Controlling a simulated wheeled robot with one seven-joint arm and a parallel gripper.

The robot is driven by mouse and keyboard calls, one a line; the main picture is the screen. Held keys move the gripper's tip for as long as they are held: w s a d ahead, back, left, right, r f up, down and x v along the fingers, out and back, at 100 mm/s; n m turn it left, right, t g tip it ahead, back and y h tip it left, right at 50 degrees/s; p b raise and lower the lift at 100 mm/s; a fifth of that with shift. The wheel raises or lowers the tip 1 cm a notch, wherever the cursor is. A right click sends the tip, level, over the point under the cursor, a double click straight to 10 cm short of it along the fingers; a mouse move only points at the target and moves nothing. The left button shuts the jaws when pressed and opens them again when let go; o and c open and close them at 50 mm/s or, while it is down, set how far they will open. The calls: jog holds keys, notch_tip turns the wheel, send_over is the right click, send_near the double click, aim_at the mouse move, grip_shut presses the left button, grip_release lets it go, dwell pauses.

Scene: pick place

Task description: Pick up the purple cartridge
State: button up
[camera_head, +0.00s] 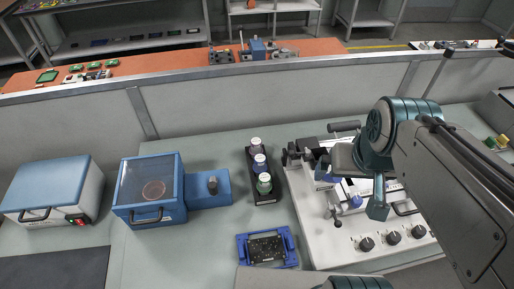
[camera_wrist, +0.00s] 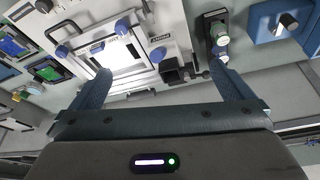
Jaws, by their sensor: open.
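A black rack (camera_head: 249,178) holds three capped cartridges upright in a row on the bench. The front one (camera_head: 264,184) is green, the middle one (camera_head: 260,163) looks dark blue-purple, and the back one (camera_head: 256,147) looks pale greyish purple. I cannot tell for certain which of the two is the purple cartridge. The rack (camera_wrist: 206,30) also shows in the wrist view, partly behind the right finger. My gripper (camera_wrist: 161,75) is open and empty, above the white fixture, to the right of the rack in the head view.
A white fixture panel (camera_head: 325,252) with knobs and clamps lies under my arm. A blue-framed circuit board (camera_head: 289,248) sits in front of the rack. A blue box (camera_head: 148,215) with a clear lid stands left.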

jog(key=shift+w+r, duration=0.15)
jog(key=shift+w, duration=0.05)
jog(key=c, duration=0.7)
jog(key=n+g+p, duration=0.4)
jog(key=n+p, duration=0.1)
jog(key=n, duration=0.7)
send_over(256, 141)
notch_tip(256, 141, down, 14)
notch_tip(256, 141, down, 8)
jog(key=b, duration=0.3)
jog(key=shift+w+a+r+b, duration=0.1)
jog(key=shift+w+a+b, duration=0.05)
jog(key=shift+b, duration=0.2)
jog(key=shift+f+b, duration=0.95)
jog(key=shift+f, duration=1.6)
